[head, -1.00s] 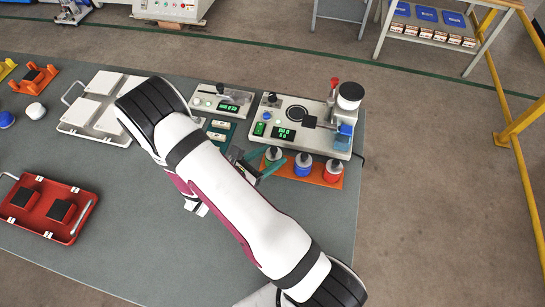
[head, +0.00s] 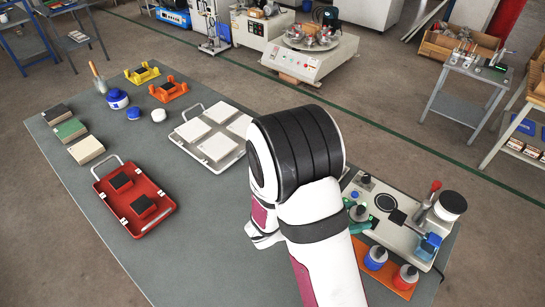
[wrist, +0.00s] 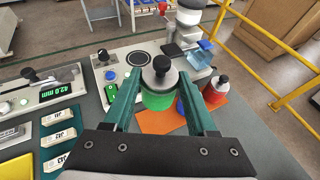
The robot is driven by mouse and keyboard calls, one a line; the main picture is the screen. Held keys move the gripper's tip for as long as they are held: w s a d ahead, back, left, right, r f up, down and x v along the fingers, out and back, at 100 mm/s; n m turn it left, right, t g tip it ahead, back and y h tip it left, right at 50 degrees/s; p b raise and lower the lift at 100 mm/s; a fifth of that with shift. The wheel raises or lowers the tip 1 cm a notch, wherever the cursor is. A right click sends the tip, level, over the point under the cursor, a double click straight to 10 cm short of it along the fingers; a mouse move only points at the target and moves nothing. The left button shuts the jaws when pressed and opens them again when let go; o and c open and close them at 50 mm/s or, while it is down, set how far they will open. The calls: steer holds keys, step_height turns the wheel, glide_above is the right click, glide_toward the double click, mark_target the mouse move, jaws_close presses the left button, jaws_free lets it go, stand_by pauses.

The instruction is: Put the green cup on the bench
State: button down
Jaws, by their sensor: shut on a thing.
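The green cup (wrist: 158,100) has a grey lid with a black knob and stands upright between the teal fingers of my gripper (wrist: 160,88) in the wrist view. My gripper is shut on it. In the head view my arm hides most of the gripper and the cup. The orange mat (wrist: 155,122) lies below the cup; I cannot tell whether the cup touches it. The grey-green bench (head: 215,225) carries everything, with its bare surface left of my arm in the head view.
The blue cup (head: 376,258) and red cup (head: 405,277) stand on the mat close to the gripper. A testing machine (head: 410,222) stands just behind. A red tray (head: 165,208) and a white tile tray (head: 222,163) lie left. The bench's front middle is clear.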

steer(key=w+a+n+t+y, duration=0.3)
steer(key=w+a+n+t, duration=0.15)
steer(key=w+a, duration=0.4)
steer(key=n+t+y, duration=0.4)
steer(key=n+y, duration=0.1)
steer(key=n, duration=0.1)
glide_above(212, 208)
steer(key=f, duration=0.5)
steer(key=shift+d+f, duration=0.25)
steer(key=shift+d, duration=0.1)
steer(key=f, duration=0.4)
steer(key=shift+a, duration=0.35)
steer(key=shift+f, duration=0.25)
steer(key=shift+c, duration=1)
jaws_free()
steer(key=shift+f, duration=0.15)
